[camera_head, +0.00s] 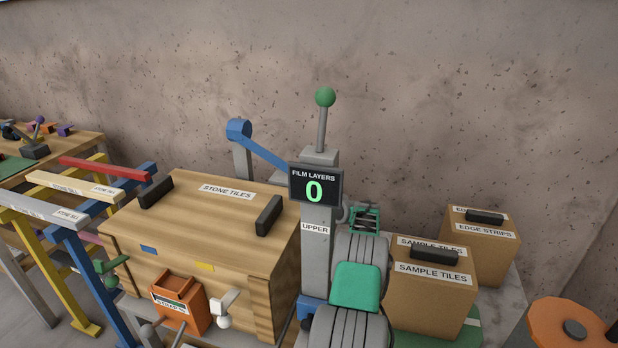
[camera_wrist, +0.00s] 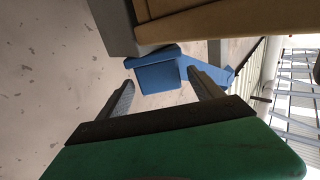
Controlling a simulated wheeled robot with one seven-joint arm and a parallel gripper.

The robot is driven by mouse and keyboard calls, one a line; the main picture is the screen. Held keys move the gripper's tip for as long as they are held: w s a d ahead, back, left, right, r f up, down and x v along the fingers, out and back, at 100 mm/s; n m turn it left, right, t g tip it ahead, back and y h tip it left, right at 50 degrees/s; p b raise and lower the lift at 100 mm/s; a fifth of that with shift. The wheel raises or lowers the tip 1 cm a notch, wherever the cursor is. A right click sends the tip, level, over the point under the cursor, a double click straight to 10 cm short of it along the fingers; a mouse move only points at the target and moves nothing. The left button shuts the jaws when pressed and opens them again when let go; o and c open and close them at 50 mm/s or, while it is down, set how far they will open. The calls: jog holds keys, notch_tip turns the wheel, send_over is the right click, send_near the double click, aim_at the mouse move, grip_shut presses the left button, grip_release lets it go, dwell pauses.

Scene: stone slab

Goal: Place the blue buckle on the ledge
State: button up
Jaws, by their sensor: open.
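In the wrist view my gripper (camera_wrist: 160,78) is open, its two dark fingers spread wide. A blue block-like piece (camera_wrist: 158,75) shows in the gap between the fingertips, with a blue bar (camera_wrist: 218,75) running off to its right. I cannot tell whether this piece is the buckle, or whether the fingers touch it; they are not closed on it. In the head view a small blue piece (camera_head: 312,302) shows low at the foot of the grey post, partly hidden. I cannot pick out the ledge for certain in either view.
The grey UPPER post (camera_head: 316,260) carries a FILM LAYERS display (camera_head: 315,186) reading 0. A STONE TILES crate (camera_head: 200,215) stands left, with an orange strap unit (camera_head: 180,305) in front. SAMPLE TILES (camera_head: 430,300) and EDGE STRIPS (camera_head: 485,250) boxes stand right. A blue lever (camera_head: 262,148) rises behind.

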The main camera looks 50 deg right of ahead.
jog(key=shift+r, duration=0.15)
jog(key=v, duration=1.2)
jog(key=shift+c, duration=0.5)
dwell(0.4)
